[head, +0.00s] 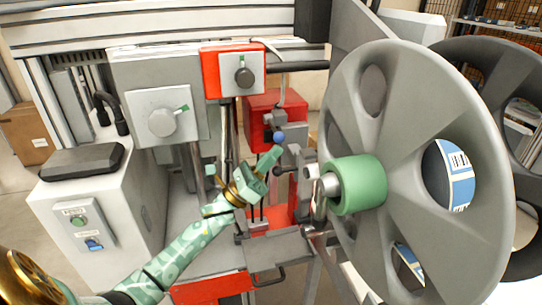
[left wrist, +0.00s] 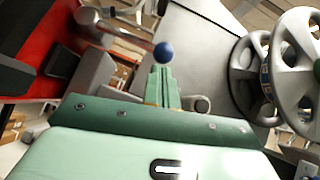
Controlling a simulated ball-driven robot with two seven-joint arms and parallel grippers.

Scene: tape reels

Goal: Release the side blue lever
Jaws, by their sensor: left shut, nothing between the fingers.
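The blue lever shows as a small blue ball knob (head: 278,137) on the machine's side, just in front of the red box. In the left wrist view the blue knob (left wrist: 164,53) sits right at the tips of my fingers. My left gripper (head: 271,155) reaches up from the lower left, its green fingers shut with nothing between them. The fingertips (left wrist: 161,74) are right by the knob; I cannot tell whether they touch it. My right gripper is in neither view.
A large grey reel (head: 430,110) with a green hub (head: 358,185) stands close on the right. A red plate with a switch (head: 243,76) and a grey dial panel (head: 163,121) are above. A white cabinet with buttons (head: 88,228) stands left. Space around the lever is tight.

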